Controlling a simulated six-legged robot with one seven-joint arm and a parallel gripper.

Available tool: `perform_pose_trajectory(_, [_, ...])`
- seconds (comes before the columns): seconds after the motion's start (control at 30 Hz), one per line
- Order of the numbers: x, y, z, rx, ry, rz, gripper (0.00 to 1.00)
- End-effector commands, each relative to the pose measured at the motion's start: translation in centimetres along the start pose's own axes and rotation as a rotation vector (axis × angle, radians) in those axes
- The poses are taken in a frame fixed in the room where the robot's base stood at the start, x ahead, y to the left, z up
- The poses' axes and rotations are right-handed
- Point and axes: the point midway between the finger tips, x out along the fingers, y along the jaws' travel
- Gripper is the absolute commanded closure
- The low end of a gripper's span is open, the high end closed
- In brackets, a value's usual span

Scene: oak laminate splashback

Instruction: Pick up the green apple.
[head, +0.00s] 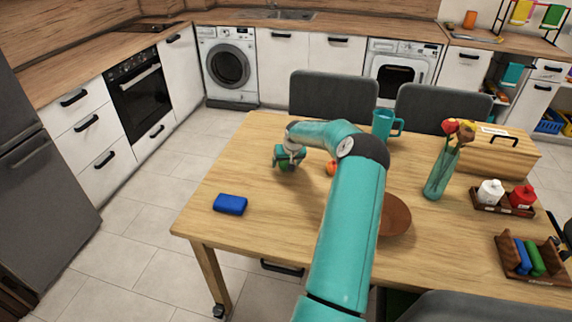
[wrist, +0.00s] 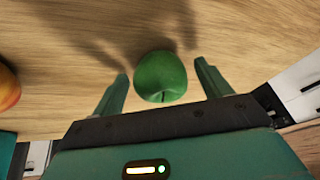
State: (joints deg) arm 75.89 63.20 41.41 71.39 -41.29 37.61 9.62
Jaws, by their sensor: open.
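The green apple (wrist: 160,77) sits on the wooden table in the wrist view, between the two open fingers of my gripper (wrist: 162,84). A gap shows between the apple and each finger. In the head view my gripper (head: 290,160) is low over the left part of the table, with the green apple (head: 284,165) at it, partly hidden by the fingers.
An orange-red fruit (wrist: 8,87) lies left of the apple in the wrist view. On the table (head: 240,165) are a blue block (head: 230,204), a teal mug (head: 382,124), a brown bowl (head: 396,217) partly behind my arm, and a glass vase (head: 438,175). The table's left front area is mostly clear.

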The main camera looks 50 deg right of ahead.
Motion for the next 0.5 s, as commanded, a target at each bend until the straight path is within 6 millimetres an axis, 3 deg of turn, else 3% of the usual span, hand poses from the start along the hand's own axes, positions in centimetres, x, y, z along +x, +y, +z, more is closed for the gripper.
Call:
perform_pose_trajectory(0.03, [0.00,-0.02,0.01,0.000,0.000,0.000,0.23])
perform_pose_trajectory(0.3, [-0.02,-0.02,0.01,0.000,0.000,0.000,0.74])
perform_pose_trajectory(0.5, [-0.06,-0.01,-0.02,0.000,0.000,0.000,0.74])
